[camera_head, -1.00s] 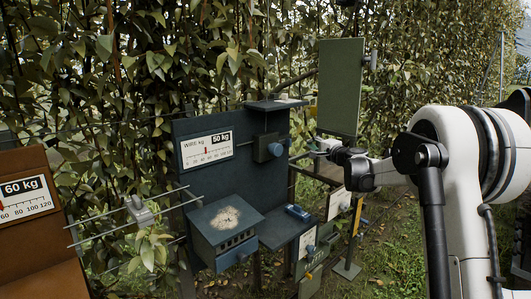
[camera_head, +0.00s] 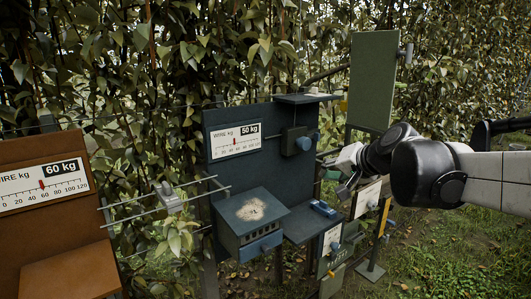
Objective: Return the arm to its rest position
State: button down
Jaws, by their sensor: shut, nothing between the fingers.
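My gripper (camera_head: 340,180) is at the end of my white and black arm, which reaches in from the right edge. It is shut, and I see nothing held in it. It is just right of the dark blue panel (camera_head: 222,174) and in front of the lower white signs. Whether it touches anything there, I cannot tell.
A blue box (camera_head: 262,243) and a shelf with a small blue object (camera_head: 322,208) jut from the panel. A green board (camera_head: 372,80) stands behind my arm. A brown stand (camera_head: 62,265) is at left, with wires and a grey clamp (camera_head: 168,198) beside it. Grass at lower right is open.

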jog(key=s+d+f+n+g+h, duration=0.1)
jog(key=s+f, duration=0.4)
jog(key=s, duration=0.4)
jog(key=s+d+f+n+g+h, duration=0.1)
jog(key=s+f, duration=0.3)
jog(key=s, duration=0.6)
jog(key=s+d+f+n+g+h+b, duration=0.1)
jog(key=s+d+f+n+h, duration=0.1)
jog(key=s+f, duration=0.3)
jog(key=s+h, duration=0.1)
jog(key=s, duration=0.3)
jog(key=shift+s+f+n, duration=0.3)
jog(key=shift+f, duration=0.05)
